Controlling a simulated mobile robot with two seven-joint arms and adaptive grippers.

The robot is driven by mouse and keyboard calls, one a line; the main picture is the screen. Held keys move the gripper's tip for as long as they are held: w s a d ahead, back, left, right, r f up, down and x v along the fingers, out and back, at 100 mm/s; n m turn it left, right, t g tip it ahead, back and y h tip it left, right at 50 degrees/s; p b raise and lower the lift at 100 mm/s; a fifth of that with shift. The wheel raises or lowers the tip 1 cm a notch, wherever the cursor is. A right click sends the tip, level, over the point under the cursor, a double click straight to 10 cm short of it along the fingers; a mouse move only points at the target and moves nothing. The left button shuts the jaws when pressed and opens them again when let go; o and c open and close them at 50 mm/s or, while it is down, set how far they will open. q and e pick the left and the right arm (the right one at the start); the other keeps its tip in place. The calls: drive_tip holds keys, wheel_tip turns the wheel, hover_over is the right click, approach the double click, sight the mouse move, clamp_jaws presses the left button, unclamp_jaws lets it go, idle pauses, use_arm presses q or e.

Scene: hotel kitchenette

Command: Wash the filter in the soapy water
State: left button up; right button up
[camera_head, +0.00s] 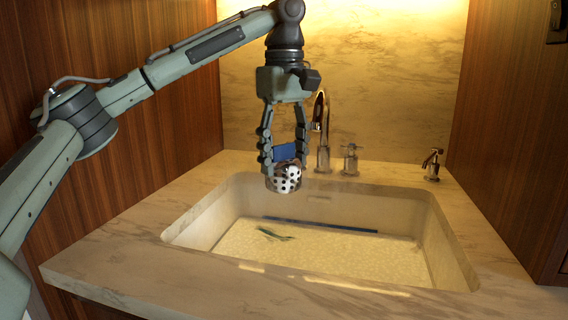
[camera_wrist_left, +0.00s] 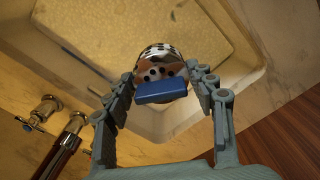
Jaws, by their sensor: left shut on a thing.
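My left gripper (camera_head: 285,168) is shut on a small round metal filter (camera_head: 285,181) with dark holes, which has a blue part (camera_head: 284,152) at its top. The filter hangs above the back left part of the sink (camera_head: 190,228), clear of the water. The left wrist view also shows the filter (camera_wrist_left: 158,53) and its blue part (camera_wrist_left: 161,90) between the fingers (camera_wrist_left: 160,88). Pale, foamy-looking soapy water (camera_head: 330,256) covers the sink's bottom. My right gripper is not in view.
A metal faucet (camera_head: 322,135) stands just right of my left gripper, with a cross handle (camera_head: 349,160) beside it. A soap-dispenser-like fitting (camera_head: 432,165) stands at the back right. A dark green thing (camera_head: 272,234) and a long blue strip (camera_head: 320,226) lie in the sink. Wooden walls flank the counter.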

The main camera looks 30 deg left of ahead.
use_arm(q)
drive_tip(key=m, duration=0.2)
drive_tip(key=r+m, duration=0.1)
drive_tip(key=m, duration=0.3)
drive_tip(key=shift+r+m, duration=0.3)
drive_tip(key=shift+r, duration=0.1)
drive_tip(key=m, duration=0.2)
drive_tip(key=r+m, duration=0.1)
drive_tip(key=m, duration=0.1)
drive_tip(key=shift+s, duration=0.1)
drive_tip(key=shift+f, duration=0.15)
wheel_tip(320, 180, down, 24)
drive_tip(key=shift+f, duration=0.25)
idle(0.3)
drive_tip(key=shift+a, duration=0.1)
